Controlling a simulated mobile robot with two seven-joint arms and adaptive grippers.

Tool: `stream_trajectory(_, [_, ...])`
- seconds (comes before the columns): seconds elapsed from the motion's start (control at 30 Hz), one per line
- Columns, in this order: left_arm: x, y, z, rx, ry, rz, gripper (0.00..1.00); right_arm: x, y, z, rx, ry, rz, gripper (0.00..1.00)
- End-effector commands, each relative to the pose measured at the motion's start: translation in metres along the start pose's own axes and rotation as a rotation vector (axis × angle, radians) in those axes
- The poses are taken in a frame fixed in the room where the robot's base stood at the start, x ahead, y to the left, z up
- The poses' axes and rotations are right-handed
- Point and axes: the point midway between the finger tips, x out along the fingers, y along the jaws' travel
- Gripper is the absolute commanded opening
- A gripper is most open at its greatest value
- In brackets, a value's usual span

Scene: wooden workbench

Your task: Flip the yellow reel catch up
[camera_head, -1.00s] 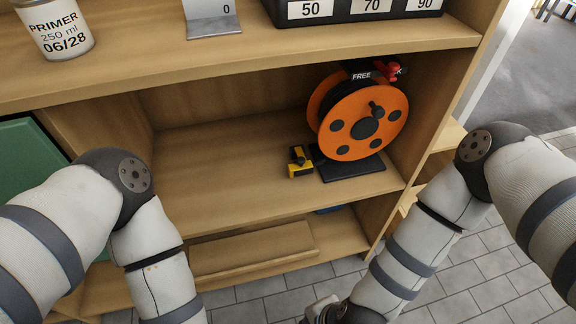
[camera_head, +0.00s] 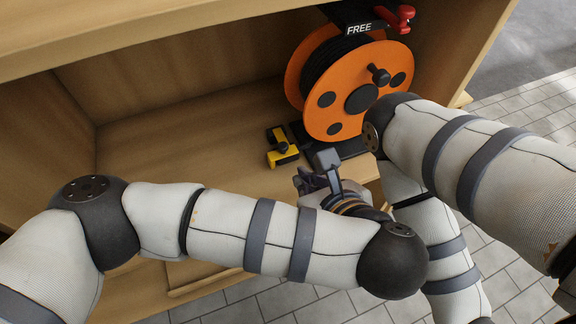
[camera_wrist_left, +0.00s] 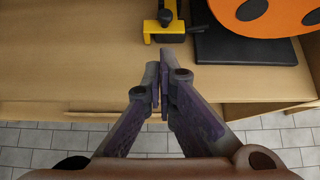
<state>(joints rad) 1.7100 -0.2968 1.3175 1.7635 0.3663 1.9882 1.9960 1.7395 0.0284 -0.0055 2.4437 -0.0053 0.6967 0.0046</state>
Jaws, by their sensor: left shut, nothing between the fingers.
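The yellow reel catch (camera_head: 281,150), a yellow piece with a black part, is low on the shelf at the left of the orange reel (camera_head: 347,98). It also shows at the top of the left wrist view (camera_wrist_left: 165,26). My left gripper (camera_head: 312,181) is shut and empty, in front of the catch at the shelf's front edge. In the left wrist view its fingertips (camera_wrist_left: 160,72) point toward the catch, with a gap between them. My right arm is at the right; its gripper is out of view.
The reel stands on a black base (camera_wrist_left: 245,48) beside the catch. A red lever (camera_head: 395,18) and a "FREE" label (camera_head: 359,29) are at its top. The shelf (camera_head: 180,140) left of the catch is clear. The upper shelf board (camera_head: 150,25) overhangs.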

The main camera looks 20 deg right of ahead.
Motion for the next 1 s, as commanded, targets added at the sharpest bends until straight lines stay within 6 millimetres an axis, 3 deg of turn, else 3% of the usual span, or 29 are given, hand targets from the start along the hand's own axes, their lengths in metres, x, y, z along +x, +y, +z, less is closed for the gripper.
stream_trajectory(0.3, [0.060,0.001,-0.002,0.002,0.000,0.003,0.00,0.011,0.000,-0.002,0.002,-0.014,0.000,0.00])
stream_trajectory(0.5, [0.089,0.000,-0.001,0.002,0.000,0.000,0.00,0.016,0.000,-0.003,0.002,-0.020,0.000,0.00])
stream_trajectory(1.0, [0.097,0.001,0.001,0.003,0.003,-0.001,0.00,0.016,0.000,-0.003,0.002,-0.019,0.000,0.00])
